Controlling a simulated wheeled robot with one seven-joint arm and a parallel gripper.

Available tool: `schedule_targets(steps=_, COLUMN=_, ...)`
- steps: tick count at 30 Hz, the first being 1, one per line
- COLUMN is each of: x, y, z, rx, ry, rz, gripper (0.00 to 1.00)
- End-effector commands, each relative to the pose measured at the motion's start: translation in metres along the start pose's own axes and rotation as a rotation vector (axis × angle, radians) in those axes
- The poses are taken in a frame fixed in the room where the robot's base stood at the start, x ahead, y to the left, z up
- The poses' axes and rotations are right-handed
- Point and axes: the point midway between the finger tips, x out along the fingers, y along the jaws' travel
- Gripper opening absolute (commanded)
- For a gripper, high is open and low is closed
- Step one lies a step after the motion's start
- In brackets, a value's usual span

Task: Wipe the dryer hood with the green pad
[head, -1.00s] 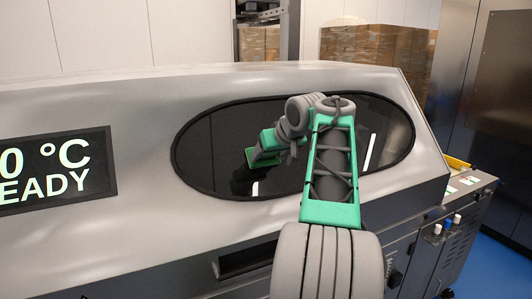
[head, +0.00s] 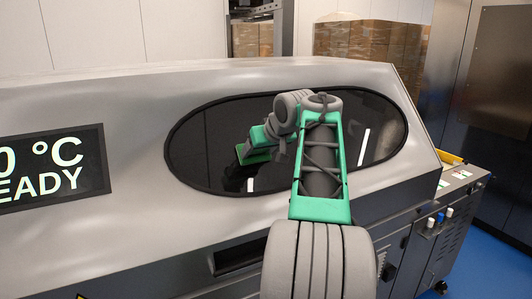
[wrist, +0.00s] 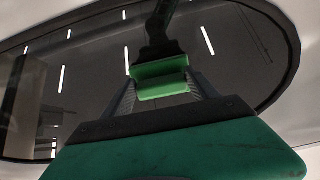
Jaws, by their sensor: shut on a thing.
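The dryer hood (head: 130,110) is a long, sloped grey metal cover with an oval dark glass window (head: 380,135) in a black rim. The window also fills much of the wrist view (wrist: 90,70). My gripper (wrist: 164,92) is shut on the green pad (wrist: 165,88), a small bright green block. In the head view the pad (head: 256,156) is in front of the window's left half, partly hidden by my wrist. The pad is at or very close to the glass; I cannot tell if it touches. Its reflection seems to show just behind it.
A lit display (head: 50,168) is set in the hood's left face. Stacked cardboard boxes (head: 365,52) stand behind the hood. A side unit with knobs (head: 450,210) stands at the right, with blue floor beside it.

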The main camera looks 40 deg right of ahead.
Motion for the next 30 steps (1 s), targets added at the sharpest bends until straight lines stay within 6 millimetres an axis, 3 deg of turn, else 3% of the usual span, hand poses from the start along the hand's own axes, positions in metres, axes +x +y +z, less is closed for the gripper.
schedule_targets(steps=7, x=-0.002, y=-0.001, z=0.001, rx=0.000, ry=-0.005, rz=-0.005, gripper=0.17)
schedule_targets(steps=21, x=-0.057, y=0.001, z=-0.001, rx=0.002, ry=-0.003, rz=-0.001, gripper=0.17)
schedule_targets(steps=30, x=-0.059, y=0.000, z=0.001, rx=0.001, ry=-0.003, rz=-0.002, gripper=0.17)
